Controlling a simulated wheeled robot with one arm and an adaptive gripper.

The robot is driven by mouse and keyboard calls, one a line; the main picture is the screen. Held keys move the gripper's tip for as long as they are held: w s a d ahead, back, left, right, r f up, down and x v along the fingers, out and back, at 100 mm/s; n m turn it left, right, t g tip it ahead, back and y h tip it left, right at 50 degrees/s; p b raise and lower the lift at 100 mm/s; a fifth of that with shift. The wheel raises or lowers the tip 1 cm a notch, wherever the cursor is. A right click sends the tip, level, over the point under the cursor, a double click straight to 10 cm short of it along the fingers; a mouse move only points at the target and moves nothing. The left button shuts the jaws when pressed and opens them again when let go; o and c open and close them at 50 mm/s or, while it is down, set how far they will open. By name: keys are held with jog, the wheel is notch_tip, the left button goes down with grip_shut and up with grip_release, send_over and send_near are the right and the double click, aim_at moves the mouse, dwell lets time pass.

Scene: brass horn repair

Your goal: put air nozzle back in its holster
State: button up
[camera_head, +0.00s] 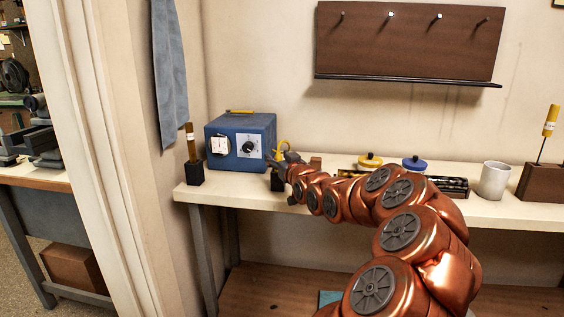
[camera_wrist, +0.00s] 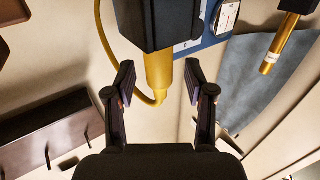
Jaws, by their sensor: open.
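The yellow air nozzle (camera_wrist: 158,72) shows in the wrist view, with its lower part hidden by or inside a black block, which looks like the holster (camera_wrist: 160,20). The nozzle's free end lies between the two fingers of my gripper (camera_wrist: 158,88), with a gap visible on each side. My gripper is open. In the head view, my gripper (camera_head: 280,160) is at the shelf beside the blue box, over the dark holster (camera_head: 277,182). The yellow hose (camera_head: 284,147) loops up there; the nozzle itself is mostly hidden behind my gripper.
The blue box (camera_head: 241,142) stands left of my gripper. Further left, a brass tool (camera_head: 190,145) stands in a black block (camera_head: 193,173). Yellow and blue lidded jars (camera_head: 414,165), a white cup (camera_head: 494,181) and a brown block (camera_head: 540,184) stand to the right. A peg rack (camera_head: 405,45) hangs above.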

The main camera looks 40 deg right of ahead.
jog(key=v, duration=1.2)
dwell(0.6)
jog(key=w+a+f+n+g+y, duration=0.1)
jog(key=a+f+g+y, duration=0.2)
jog(key=a+f, duration=0.45)
jog(key=w+a+f+n+g+y, duration=0.1)
jog(key=a+f+n+g+y, duration=0.3)
jog(key=a, duration=0.6)
jog(key=s+a+f+g, duration=0.4)
jog(key=s+a, duration=0.3)
jog(key=a, duration=0.1)
jog(key=s+a+f+g, duration=0.3)
jog(key=s+a+f, duration=0.1)
jog(key=s+a, duration=0.35)
jog(key=s+a+g, duration=0.3)
jog(key=s, duration=0.4)
jog(key=s+a+g, duration=0.2)
jog(key=s+a, duration=0.1)
jog(key=s, duration=0.4)
jog(key=s+p+v, duration=0.2)
jog(key=p+v, duration=0.8)
jog(key=s+r+p+v, duration=0.1)
jog(key=s+p+v, duration=0.1)
jog(key=p+v, duration=0.8)
jog(key=shift+s+a+r+m+t, duration=0.3)
jog(key=shift+s+r, duration=0.25)
jog(key=shift+r, duration=0.25)
